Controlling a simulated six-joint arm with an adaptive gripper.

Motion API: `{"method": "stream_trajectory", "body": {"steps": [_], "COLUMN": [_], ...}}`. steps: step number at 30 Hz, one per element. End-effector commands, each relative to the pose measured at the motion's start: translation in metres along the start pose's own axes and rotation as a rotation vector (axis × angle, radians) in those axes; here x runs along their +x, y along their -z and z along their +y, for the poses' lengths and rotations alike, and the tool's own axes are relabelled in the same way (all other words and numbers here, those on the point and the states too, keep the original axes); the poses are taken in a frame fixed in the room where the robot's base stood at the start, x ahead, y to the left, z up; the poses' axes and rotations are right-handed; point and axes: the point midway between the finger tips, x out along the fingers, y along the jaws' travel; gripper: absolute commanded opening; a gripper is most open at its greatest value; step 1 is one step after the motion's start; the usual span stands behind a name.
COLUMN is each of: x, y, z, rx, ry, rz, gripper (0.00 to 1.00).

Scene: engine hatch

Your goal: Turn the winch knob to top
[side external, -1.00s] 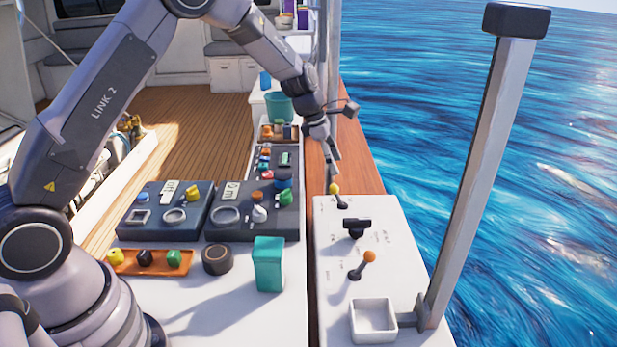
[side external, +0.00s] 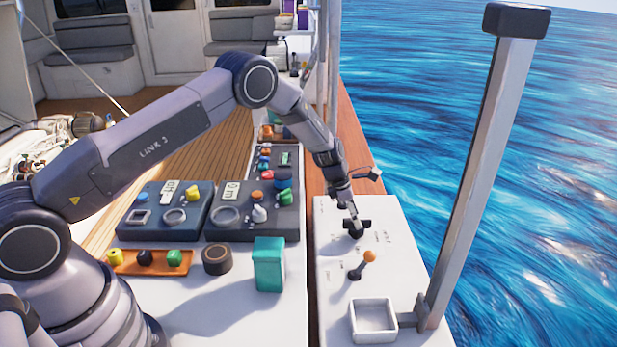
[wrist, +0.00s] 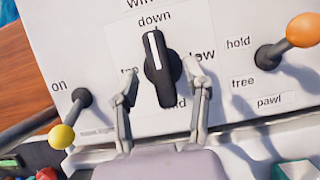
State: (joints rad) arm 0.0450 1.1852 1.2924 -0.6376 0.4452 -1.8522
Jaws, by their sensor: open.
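The winch knob (wrist: 160,70) is a black bar-shaped knob with a white line along its upper part in the wrist view. The line points to the "down" label above it. A partly hidden label sits left of the knob and may read "top"; one ending in "low" sits right. My gripper (wrist: 160,80) is open, with one finger on each side of the knob; I cannot tell if either touches it. In the side view the knob (side external: 356,231) stands on the white panel (side external: 335,265), and my gripper (side external: 350,211) reaches down to it from behind.
An orange-tipped lever (wrist: 301,32) stands right of the knob, and a yellow-tipped lever (wrist: 62,136) stands left in the wrist view. A white open box (side external: 373,322) and a grey post (side external: 480,180) are at the panel's near end. Dark control boxes (side external: 255,222) lie left.

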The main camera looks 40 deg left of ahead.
Motion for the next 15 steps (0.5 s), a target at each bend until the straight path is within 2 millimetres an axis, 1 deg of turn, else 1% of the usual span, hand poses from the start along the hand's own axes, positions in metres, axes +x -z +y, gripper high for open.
{"method": "stream_trajectory", "body": {"steps": [1, 3, 11, 12, 15], "x": [0.0045, 0.0074, 0.0086, 0.0086, 0.0085], "y": [0.0003, 0.0002, -0.0001, -0.0001, 0.0], "z": [-0.0002, -0.0002, -0.0001, -0.0001, -0.0001], "rx": [0.0, 0.0, 0.0, 0.0, 0.0], "ry": [0.0, 0.0, -0.001, -0.001, 0.0], "rz": [0.001, 0.0, 0.0, 0.0, 0.0], "gripper": [0.48, 0.48, 0.48, 0.47, 0.34]}}
